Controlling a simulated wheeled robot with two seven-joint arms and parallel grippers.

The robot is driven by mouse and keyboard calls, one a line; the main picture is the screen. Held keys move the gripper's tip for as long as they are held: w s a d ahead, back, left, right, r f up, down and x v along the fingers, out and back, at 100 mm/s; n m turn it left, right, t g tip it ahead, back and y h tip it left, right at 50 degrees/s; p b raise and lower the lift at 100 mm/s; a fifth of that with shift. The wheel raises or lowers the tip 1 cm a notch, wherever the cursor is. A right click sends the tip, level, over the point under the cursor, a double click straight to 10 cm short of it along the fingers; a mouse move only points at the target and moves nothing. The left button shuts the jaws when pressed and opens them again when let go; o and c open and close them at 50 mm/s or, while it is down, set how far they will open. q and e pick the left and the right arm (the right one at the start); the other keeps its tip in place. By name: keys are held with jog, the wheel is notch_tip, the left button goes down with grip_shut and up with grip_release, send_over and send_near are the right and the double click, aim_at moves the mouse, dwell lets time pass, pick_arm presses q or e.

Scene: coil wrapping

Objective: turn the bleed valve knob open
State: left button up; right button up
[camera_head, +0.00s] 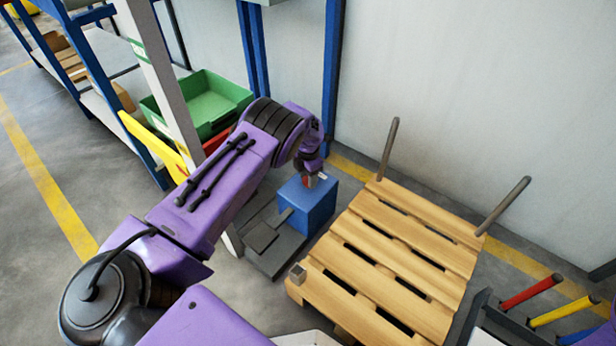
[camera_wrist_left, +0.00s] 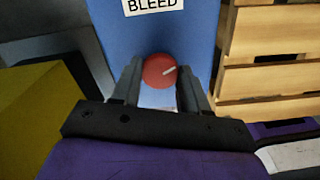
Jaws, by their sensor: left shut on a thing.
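The bleed valve is a blue box (camera_head: 308,205) standing beside the pallet in the head view. Its blue face (camera_wrist_left: 203,40) carries a white label (camera_wrist_left: 153,6) reading "BLEED" in the left wrist view. Below the label is a round red knob (camera_wrist_left: 155,72) with a white pointer line aimed right and slightly up. My left gripper (camera_head: 313,180) reaches down to the box. In the wrist view its two fingers (camera_wrist_left: 160,80) are on either side of the knob, shut on it. My right gripper is not in view.
A wooden pallet (camera_head: 397,240) with upright posts is just right of the box. A dark grey base plate (camera_head: 275,252) lies at its left. A green bin (camera_head: 205,100), a white post (camera_head: 160,75) and blue racking are behind my left arm. Coloured bars (camera_head: 530,292) stand at lower right.

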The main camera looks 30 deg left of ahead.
pick_arm(q)
jog(key=shift+n, duration=0.4)
jog(key=o, duration=1.1)
jog(key=shift+c, duration=0.2)
notch_tip(320, 180, up, 10)
jog(key=p, duration=0.4)
jog(key=shift+r, duration=0.25)
